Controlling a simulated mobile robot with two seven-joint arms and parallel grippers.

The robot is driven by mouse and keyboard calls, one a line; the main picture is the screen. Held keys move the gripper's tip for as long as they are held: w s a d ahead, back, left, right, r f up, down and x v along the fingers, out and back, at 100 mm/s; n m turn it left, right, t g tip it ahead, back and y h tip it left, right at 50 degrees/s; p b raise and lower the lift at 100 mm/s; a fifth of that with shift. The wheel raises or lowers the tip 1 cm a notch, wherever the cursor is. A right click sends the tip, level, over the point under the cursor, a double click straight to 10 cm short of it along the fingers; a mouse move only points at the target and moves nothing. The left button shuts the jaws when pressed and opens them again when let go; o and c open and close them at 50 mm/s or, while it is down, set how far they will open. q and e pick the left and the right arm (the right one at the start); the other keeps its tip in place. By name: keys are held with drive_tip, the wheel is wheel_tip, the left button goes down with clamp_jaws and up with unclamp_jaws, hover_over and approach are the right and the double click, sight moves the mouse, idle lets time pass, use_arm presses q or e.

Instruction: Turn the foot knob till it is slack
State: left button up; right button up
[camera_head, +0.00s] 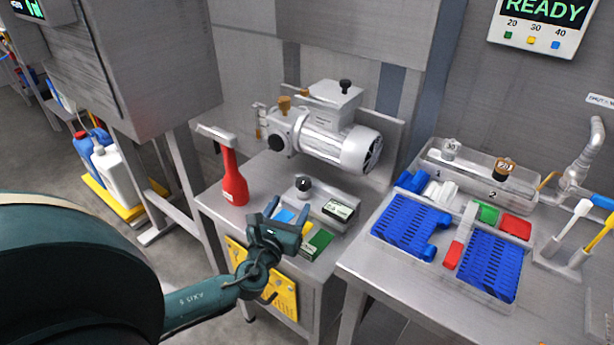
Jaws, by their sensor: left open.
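A grey motor pump (325,140) sits at the back of the middle steel bench. It carries a black round knob (276,141) at its left end and a dark knob (345,86) on top. Another black-topped knob (303,185) stands on the bench below the pump. I cannot tell for sure which of these is the foot knob. My left gripper (284,218) is open at the bench's front edge, below and in front of the low knob, apart from it. Its fingers partly cover small coloured blocks. My right gripper is not in view.
A small grey box (338,210) and a green block (317,244) lie right of my gripper. Blue racks (403,221) fill the right bench. A yellow panel (285,296) hangs below my gripper.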

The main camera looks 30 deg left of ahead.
sight(306, 177)
use_arm(q)
drive_tip(key=x, duration=1.1)
drive_tip(key=shift+w, duration=0.5)
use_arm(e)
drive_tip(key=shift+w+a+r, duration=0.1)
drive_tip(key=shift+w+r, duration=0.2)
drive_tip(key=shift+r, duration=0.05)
use_arm(q)
drive_tip(key=shift+c, duration=0.6)
